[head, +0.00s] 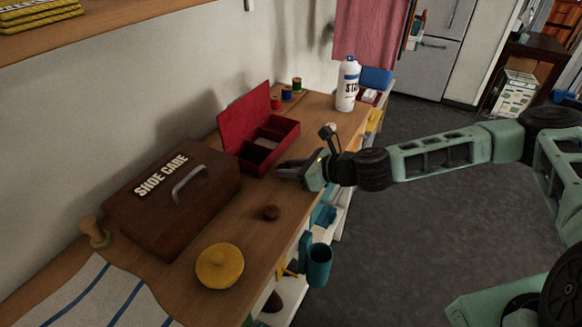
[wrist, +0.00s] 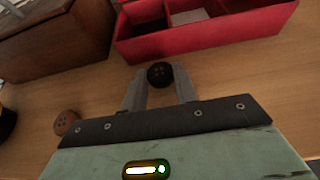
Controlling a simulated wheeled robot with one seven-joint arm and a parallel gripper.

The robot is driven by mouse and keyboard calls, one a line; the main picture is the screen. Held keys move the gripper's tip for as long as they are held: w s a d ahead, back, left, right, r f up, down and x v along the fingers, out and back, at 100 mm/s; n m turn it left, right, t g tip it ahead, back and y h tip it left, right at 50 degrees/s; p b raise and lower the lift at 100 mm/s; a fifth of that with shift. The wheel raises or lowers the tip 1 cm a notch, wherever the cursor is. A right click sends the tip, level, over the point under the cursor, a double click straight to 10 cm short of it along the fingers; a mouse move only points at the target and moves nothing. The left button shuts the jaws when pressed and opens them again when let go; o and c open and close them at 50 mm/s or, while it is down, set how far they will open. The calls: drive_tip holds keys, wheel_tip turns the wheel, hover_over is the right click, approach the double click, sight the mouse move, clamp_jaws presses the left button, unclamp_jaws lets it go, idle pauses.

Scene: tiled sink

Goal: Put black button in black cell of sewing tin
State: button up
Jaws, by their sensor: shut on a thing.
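The black button (wrist: 160,73) is round with small holes and sits between the tips of my gripper (wrist: 160,88) in the wrist view. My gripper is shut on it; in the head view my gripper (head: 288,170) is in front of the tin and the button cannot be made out. The red sewing tin (head: 287,130) stands open on the counter with its lid raised at the back left. Its cells look dark and one pale; the tin also shows just beyond the button in the wrist view (wrist: 220,38). Cell colours are only partly visible.
A brown button (head: 271,213) lies on the counter, left of my gripper in the wrist view (wrist: 66,122). A shoe care box (head: 140,215) stands left of the tin. Thread spools (head: 286,94) and a spray can (head: 348,85) stand behind. A yellow round lid (head: 219,266) lies in front.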

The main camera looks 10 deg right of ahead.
drive_tip(key=shift+f, duration=0.1)
drive_tip(key=o, duration=0.9)
drive_tip(key=shift+o, duration=0.2)
